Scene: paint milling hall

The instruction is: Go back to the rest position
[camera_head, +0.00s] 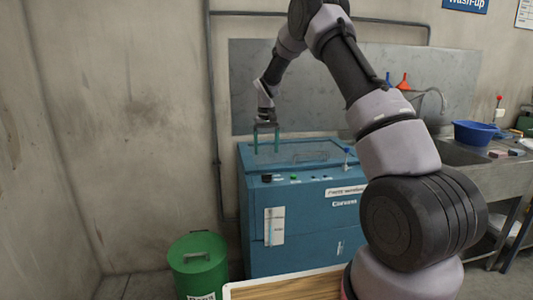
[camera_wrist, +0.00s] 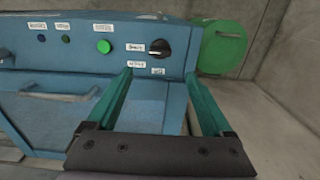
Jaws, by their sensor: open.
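My gripper (camera_head: 266,146) is over the left part of the top of the blue machine (camera_head: 310,222), its two green fingers pointing down. In the wrist view my gripper (camera_wrist: 160,85) is open, with nothing between the fingers. Past the fingertips the wrist view shows the machine's control panel, with a black rotary knob (camera_wrist: 160,48) and a lit green button (camera_wrist: 104,46). I cannot tell whether the fingertips touch the machine. My arm reaches up and over from the right side of the head view.
A green lidded bin (camera_head: 198,262) stands on the floor left of the machine. A wooden board edge (camera_head: 285,288) is in front. On the right are a sink with a blue basin (camera_head: 475,132) and red and blue funnels. A concrete wall is close on the left.

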